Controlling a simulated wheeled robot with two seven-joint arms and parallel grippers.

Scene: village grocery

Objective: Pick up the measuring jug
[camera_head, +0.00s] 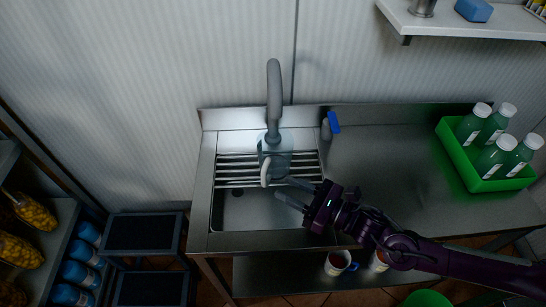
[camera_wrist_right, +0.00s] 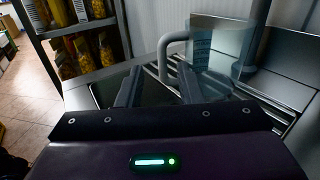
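The measuring jug (camera_head: 277,148) is clear and bluish, with a pale handle (camera_head: 265,172). It stands on the rack bars over the sink, under the grey tap. In the right wrist view the jug (camera_wrist_right: 212,52) is upright, and its handle (camera_wrist_right: 164,52) is on its left side. My right gripper (camera_head: 283,189) is open and empty, with its fingers over the sink just in front of the jug. In the wrist view the handle appears beyond the gap between the fingertips (camera_wrist_right: 159,72); I see no contact. My left gripper is out of view.
The tap (camera_head: 274,95) rises close behind the jug and overhangs it. A spray bottle with a blue top (camera_head: 333,122) stands right of the sink. A green crate (camera_head: 461,158) of bottles is on the right counter. The counter between them is clear. Mugs (camera_head: 337,263) stand on the lower shelf.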

